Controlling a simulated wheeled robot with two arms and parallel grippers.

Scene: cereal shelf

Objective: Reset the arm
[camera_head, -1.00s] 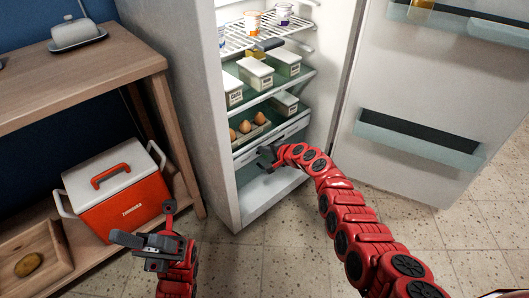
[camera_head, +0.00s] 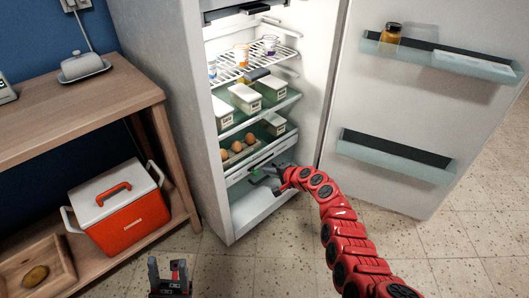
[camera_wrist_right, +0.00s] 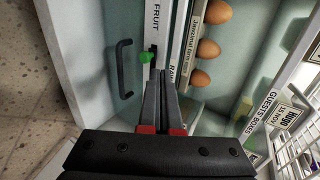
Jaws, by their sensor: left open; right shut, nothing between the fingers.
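My right gripper (camera_head: 262,177) is at the low front of the open fridge (camera_head: 166,120), by the drawer fronts below the eggs. In the right wrist view its fingers (camera_wrist_right: 161,82) are together with nothing between them, close to a green knob (camera_wrist_right: 146,57) and a label reading FRUIT. Whether they touch the drawer front is unclear. The red right arm (camera_head: 340,225) reaches in from the lower right. My left gripper (camera_head: 167,266) is open and empty at the bottom edge of the head view, its fingers pointing up over the floor.
Brown eggs (camera_head: 237,147) and white lidded boxes (camera_head: 245,98) stand on the fridge shelves. The open fridge door (camera_head: 385,110) is at the right. A wooden shelf unit (camera_head: 85,110) with an orange cooler (camera_head: 128,222) stands at the left. Tiled floor (camera_head: 240,270) is clear between.

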